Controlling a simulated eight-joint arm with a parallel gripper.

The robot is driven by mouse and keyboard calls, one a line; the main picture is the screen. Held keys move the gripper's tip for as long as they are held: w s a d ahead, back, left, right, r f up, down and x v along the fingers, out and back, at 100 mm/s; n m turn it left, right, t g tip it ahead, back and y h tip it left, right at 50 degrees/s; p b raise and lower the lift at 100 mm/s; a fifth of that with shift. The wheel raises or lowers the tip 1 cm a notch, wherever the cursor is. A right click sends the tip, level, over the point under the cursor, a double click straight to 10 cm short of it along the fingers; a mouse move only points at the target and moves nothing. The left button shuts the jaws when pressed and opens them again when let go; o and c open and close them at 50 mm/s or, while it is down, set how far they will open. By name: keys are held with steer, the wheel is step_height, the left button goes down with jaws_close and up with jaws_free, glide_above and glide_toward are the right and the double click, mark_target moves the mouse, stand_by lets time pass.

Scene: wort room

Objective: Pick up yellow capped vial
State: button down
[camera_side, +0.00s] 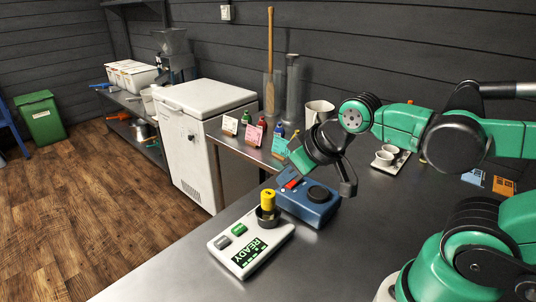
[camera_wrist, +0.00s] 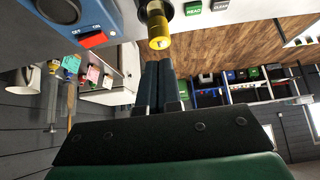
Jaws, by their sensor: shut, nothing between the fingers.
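The yellow capped vial (camera_side: 267,200) stands upright in a dark round holder on a white instrument (camera_side: 258,250) whose screen reads READY. In the wrist view the yellow vial (camera_wrist: 158,25) appears at the top centre, just beyond the fingertips. My gripper (camera_side: 348,190) is above the bench, up and to the right of the vial, near the blue device. In the wrist view my gripper (camera_wrist: 158,66) has its two dark fingers together, with nothing between them. The fingers are apart from the vial as far as I can see. The vial's lower part is hidden in the holder.
A blue device (camera_side: 308,204) with a red switch stands close behind the white instrument. The bench front (camera_side: 330,265) is clear.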

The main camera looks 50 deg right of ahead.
mark_target(268, 193)
stand_by(0.4)
steer(key=shift+c, duration=2.1)
jaws_free()
steer(key=w+g, duration=0.1)
steer(key=g, duration=0.1)
steer(key=w+f+m+g, duration=0.1)
steer(key=w+g, duration=0.1)
steer(key=g, duration=0.1)
steer(key=shift+w+f+m+g, duration=0.25)
steer(key=shift+w+m+g, duration=0.05)
steer(key=shift+w, duration=0.05)
steer(key=shift+w+f+g, duration=0.4)
steer(key=shift+f+g, duration=0.1)
steer(key=shift+g, duration=0.1)
steer(key=shift+w+f+m, duration=0.1)
steer(key=shift+f+m, duration=0.2)
steer(key=shift+f, duration=2.65)
